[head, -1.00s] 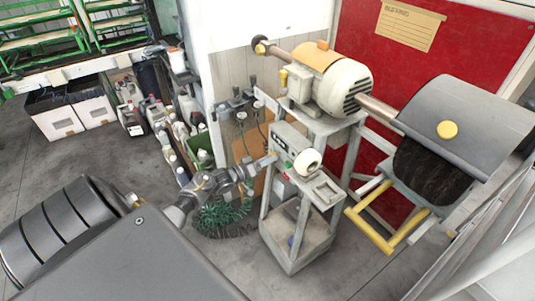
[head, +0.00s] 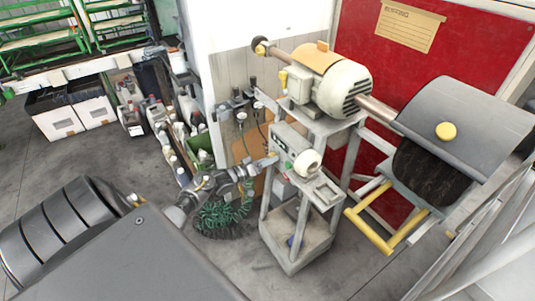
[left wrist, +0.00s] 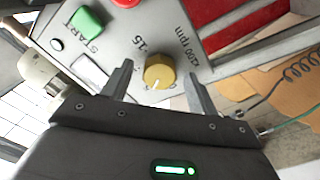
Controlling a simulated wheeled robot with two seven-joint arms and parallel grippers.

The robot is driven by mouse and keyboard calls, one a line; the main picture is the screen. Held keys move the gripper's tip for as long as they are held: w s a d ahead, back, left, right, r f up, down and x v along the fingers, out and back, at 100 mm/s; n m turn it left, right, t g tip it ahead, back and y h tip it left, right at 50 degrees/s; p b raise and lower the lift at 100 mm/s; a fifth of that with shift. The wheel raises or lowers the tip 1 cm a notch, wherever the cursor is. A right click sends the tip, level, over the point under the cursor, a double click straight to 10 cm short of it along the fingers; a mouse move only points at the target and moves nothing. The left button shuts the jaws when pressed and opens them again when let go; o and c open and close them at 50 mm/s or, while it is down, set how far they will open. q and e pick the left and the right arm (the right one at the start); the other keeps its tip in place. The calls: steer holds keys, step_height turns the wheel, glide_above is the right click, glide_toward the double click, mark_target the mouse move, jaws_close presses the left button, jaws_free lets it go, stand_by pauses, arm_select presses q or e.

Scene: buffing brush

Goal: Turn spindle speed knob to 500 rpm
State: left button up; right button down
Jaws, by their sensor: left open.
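The spindle speed knob (left wrist: 158,70) is a round yellow-brown dial with a white pointer line, on the grey control panel (left wrist: 215,22). Its pointer aims toward the bottom of the left wrist view, slightly left. Beside it are a printed "15" and "x100 rpm"; the other scale marks are partly hidden. My left gripper (left wrist: 160,69) is open, with one finger on each side of the knob and gaps showing between. In the head view my left gripper (head: 262,163) is at the left side of the machine's control box (head: 287,142). My right gripper does not show.
A green START button (left wrist: 90,22) and a red button (left wrist: 126,2) sit near the knob. The buffing motor (head: 335,85) and grey hood (head: 470,120) stand above and right. A dark green hose or bristle bundle (head: 215,217) is below my left wrist.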

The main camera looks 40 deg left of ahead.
arm_select(q)
steer(key=b+v, duration=0.1)
steer(key=v, duration=0.9)
steer(key=shift+s, duration=0.35)
steer(key=shift+a, duration=0.1)
